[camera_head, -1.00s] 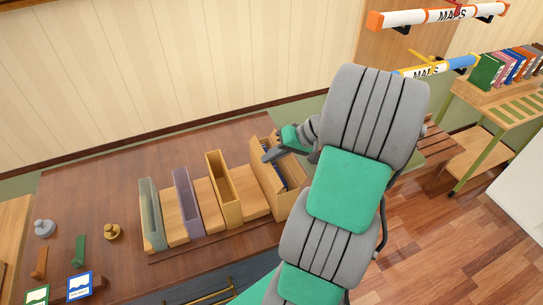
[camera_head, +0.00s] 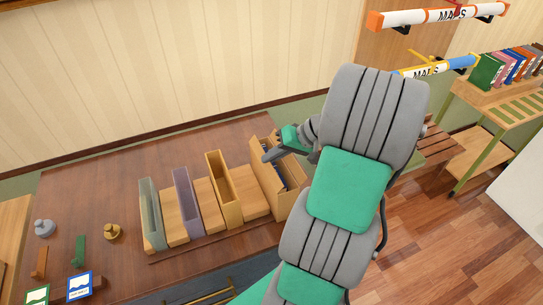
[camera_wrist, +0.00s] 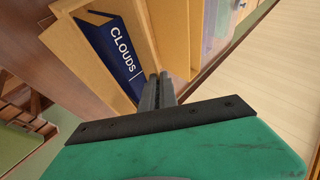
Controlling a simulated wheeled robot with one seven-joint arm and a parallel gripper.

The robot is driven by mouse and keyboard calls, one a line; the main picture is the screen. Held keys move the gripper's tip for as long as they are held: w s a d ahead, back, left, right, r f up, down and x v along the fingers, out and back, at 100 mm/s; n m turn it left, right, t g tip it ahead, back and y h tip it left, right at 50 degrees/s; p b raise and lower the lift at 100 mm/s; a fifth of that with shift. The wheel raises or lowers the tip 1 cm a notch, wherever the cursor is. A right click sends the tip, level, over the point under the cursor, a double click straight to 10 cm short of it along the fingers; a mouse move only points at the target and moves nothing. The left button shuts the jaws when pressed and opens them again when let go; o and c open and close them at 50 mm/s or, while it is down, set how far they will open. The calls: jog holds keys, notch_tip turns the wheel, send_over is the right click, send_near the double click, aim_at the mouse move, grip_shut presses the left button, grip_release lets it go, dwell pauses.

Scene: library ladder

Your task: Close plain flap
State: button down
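A plain wooden box (camera_head: 264,190) stands at the right end of the row on the brown table, and its top is open. A light wood panel at its upper edge looks like the raised flap; I cannot tell the flap's exact angle. A dark blue book marked "CLOUDS" (camera_wrist: 122,50) is inside the box in the wrist view. My gripper (camera_head: 268,156) is at the top of the box. In the wrist view my gripper (camera_wrist: 157,80) has its two grey fingers together, with nothing visible between them, over the box beside the book. I cannot tell whether they touch the box.
Tan (camera_head: 224,190), purple (camera_head: 187,202) and grey-green (camera_head: 151,214) upright holders stand to the left, with wooden blocks between them. The wall is close behind the table. My arm hides the table's right part.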

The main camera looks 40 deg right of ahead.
dwell(0.3)
jog(key=shift+s+d+f+m+t+y+p, duration=0.15)
jog(key=shift+d+f+t+y+p, duration=0.1)
jog(key=shift+y, duration=0.4)
jog(key=shift+w+d+f+m+t+y+p, duration=0.15)
jog(key=shift+d+t+y, duration=0.1)
jog(key=shift+y, duration=0.4)
jog(key=shift+s, duration=0.1)
jog(key=c, duration=1.6)
grip_release()
jog(key=shift+a, duration=0.1)
jog(key=shift+c, duration=0.2)
